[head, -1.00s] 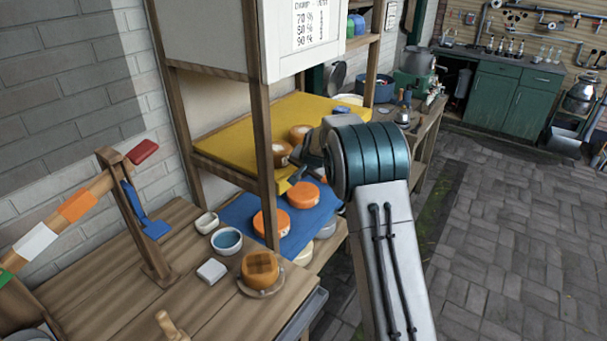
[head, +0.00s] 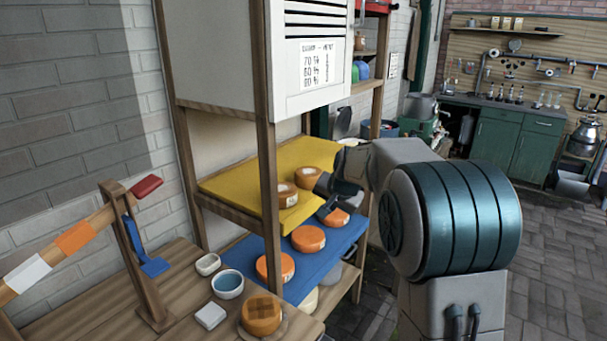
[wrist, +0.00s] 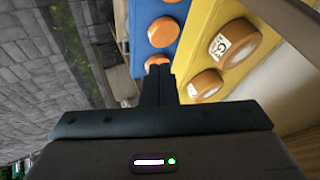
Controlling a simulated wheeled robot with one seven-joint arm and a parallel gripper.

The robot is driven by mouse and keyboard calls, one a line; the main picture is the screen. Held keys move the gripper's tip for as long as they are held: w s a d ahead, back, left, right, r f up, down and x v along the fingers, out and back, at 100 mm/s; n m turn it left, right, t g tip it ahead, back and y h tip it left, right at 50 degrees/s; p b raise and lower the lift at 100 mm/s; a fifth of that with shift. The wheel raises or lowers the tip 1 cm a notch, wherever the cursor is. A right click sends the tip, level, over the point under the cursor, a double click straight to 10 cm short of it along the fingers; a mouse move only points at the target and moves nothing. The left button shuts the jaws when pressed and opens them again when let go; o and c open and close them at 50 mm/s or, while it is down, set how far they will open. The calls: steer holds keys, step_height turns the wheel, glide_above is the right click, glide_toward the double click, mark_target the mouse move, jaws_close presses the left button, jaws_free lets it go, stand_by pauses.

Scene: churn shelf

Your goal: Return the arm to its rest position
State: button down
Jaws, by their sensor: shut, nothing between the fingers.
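My arm reaches from the lower right of the head view toward the shelf rack. My gripper (head: 326,198) is at the rack's front right, beside the yellow shelf mat (head: 240,186) and the blue mat (head: 340,238). The dark fingers (wrist: 158,74) show in the wrist view, shut together and empty. They point toward the two mats. Two tan cheeses (head: 287,194) stand on the yellow mat. Orange cheeses (head: 308,238) stand on the blue mat, one partly hidden by my gripper. I cannot tell the exact gap between my gripper and the nearest cheese.
A wooden rack post (head: 267,180) stands left of my gripper. A wooden bench (head: 190,285) at the lower left holds a bowl (head: 227,284), a cheese (head: 261,313) and a wooden stand (head: 133,250). Paved floor (head: 545,260) is open at the right.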

steer(key=s+d+f+n+g, duration=0.1)
steer(key=s+n, duration=0.1)
steer(key=s, duration=1)
steer(key=s+d+f+n+g+h, duration=0.1)
steer(key=s+n, duration=0.1)
steer(key=s, duration=1.1)
steer(key=s+d+f+n+g, duration=0.1)
steer(key=s+n, duration=0.1)
steer(key=s, duration=1.1)
steer(key=shift+f+g, duration=0.15)
steer(key=shift+g, duration=0.25)
